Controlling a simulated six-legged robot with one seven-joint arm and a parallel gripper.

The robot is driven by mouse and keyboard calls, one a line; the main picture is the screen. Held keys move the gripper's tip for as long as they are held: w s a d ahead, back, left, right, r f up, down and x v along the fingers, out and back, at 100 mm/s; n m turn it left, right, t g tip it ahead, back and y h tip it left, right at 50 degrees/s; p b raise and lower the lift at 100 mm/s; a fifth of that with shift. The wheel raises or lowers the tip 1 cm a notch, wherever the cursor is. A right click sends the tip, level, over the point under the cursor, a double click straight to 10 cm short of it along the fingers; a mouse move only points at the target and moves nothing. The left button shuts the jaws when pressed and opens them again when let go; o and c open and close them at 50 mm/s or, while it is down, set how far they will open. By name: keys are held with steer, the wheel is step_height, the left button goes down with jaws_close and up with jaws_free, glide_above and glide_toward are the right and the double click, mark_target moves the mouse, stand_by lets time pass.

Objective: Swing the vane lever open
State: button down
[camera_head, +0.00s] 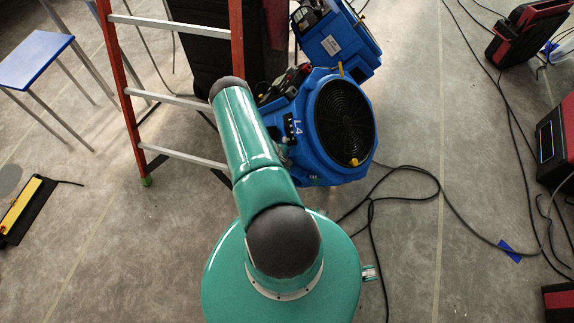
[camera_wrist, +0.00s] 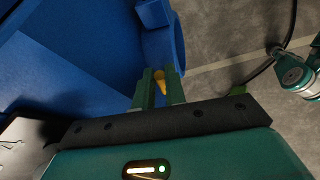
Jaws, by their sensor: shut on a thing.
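In the wrist view, my gripper (camera_wrist: 158,88) has its two green fingers closed on a small yellow-orange lever (camera_wrist: 160,78), which I take to be the vane lever. The lever sits beside the blue housing of a machine (camera_wrist: 80,55); how it joins the housing is hidden by the fingers. In the head view, a blue blower (camera_head: 312,160) with a round black grille stands ahead, and my arm reaches down to its left side. My gripper and the held lever are hidden there behind my arm.
A red ladder (camera_head: 121,88) stands left of the blower, and a second blue machine (camera_head: 345,45) behind it. A blue-topped stool (camera_head: 33,60) is at far left. Black cables (camera_head: 412,197) cross the floor on the right. Red-and-black units (camera_head: 525,28) stand at far right.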

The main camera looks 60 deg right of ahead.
steer(key=w+a+f+m+g+h, duration=0.3)
steer(key=m+g, duration=0.3)
steer(key=m, duration=0.8)
steer(key=shift+w+a+f+m+g, duration=0.3)
steer(key=shift+a+f+m, duration=0.05)
steer(key=shift+a+m, duration=0.05)
stand_by(0.4)
steer(key=c, duration=1.7)
jaws_free()
steer(key=shift+c, duration=0.2)
